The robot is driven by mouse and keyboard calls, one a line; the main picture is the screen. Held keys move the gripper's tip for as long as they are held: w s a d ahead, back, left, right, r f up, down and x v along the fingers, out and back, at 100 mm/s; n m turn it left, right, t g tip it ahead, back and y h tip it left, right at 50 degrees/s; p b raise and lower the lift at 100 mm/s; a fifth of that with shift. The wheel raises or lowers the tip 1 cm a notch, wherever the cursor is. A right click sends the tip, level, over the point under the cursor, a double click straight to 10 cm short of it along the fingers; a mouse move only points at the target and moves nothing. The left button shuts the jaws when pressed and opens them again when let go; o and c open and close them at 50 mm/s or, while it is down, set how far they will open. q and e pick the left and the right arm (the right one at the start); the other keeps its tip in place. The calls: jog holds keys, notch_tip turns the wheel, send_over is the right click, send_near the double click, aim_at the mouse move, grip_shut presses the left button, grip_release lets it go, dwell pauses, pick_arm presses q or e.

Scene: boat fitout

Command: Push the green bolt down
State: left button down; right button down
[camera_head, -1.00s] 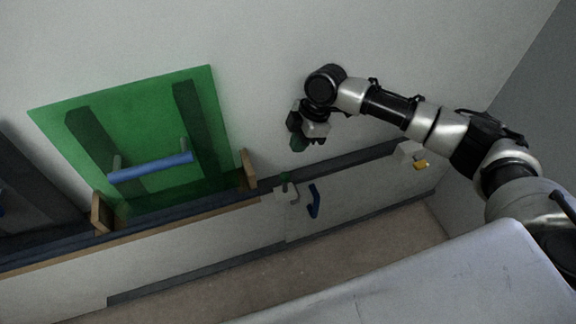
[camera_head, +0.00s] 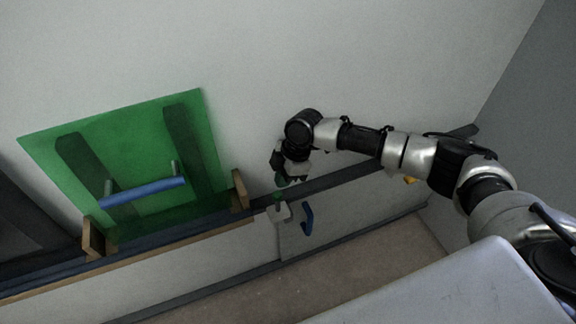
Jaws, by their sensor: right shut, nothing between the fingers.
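The green bolt (camera_head: 279,197) is small and stands upright at a pale bracket (camera_head: 280,214) on the ledge, right of the green panel. My right gripper (camera_head: 282,182) is shut and points down just above the bolt's top. A small gap seems to lie between them, but I cannot tell for certain whether they touch. The fingers are small and dark in this view. My left gripper is not in view.
A green translucent panel (camera_head: 130,150) with a blue bar handle (camera_head: 145,192) leans between wooden blocks at left. A blue hook-shaped handle (camera_head: 307,218) is on the white front below the ledge. A yellow piece (camera_head: 409,180) shows under my right arm.

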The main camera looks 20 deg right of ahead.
aim_at(281, 195)
jog(key=shift+x, duration=1.45)
